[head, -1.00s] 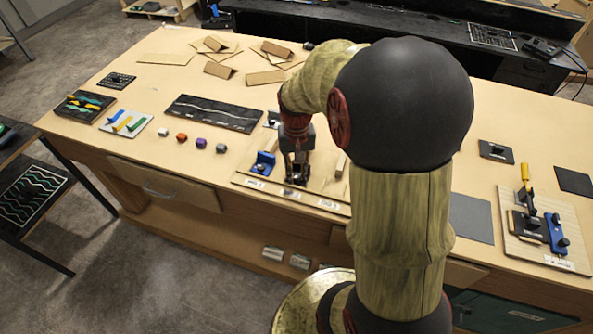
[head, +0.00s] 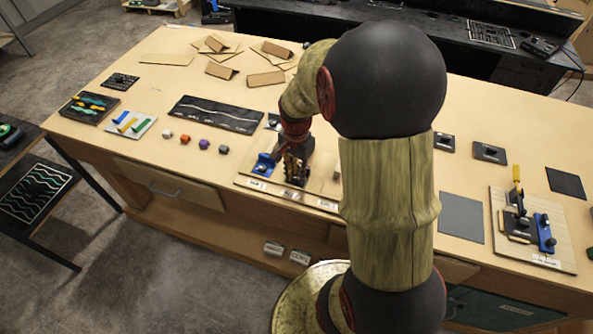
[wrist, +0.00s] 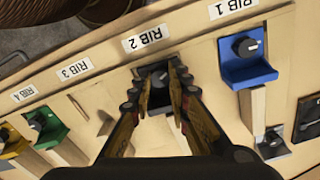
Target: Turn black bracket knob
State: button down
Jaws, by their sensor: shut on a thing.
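The black bracket (wrist: 155,98) stands at the RIB 2 label (wrist: 145,38) in the wrist view. Its dark round knob (wrist: 158,78) lies between the two fingertips of my gripper (wrist: 157,82). My gripper is shut on the knob, one finger on each side. Parts of the bracket are hidden by the fingers. In the head view my gripper (head: 293,172) is down at the board, just right of the blue bracket, and it hides the black bracket.
The blue bracket (wrist: 247,68) with its own knob stands at RIB 1, close beside my gripper. Green (wrist: 46,127) and yellow (wrist: 14,146) brackets stand at the left. A small grey block with a black knob (wrist: 273,141) is at the lower right.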

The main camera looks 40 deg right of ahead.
jog(key=shift+w+r+m, duration=0.1)
jog(key=shift+r+m, duration=0.05)
jog(key=shift+m, duration=0.45)
jog(key=c, duration=1.7)
grip_release()
jog(key=shift+o, duration=0.2)
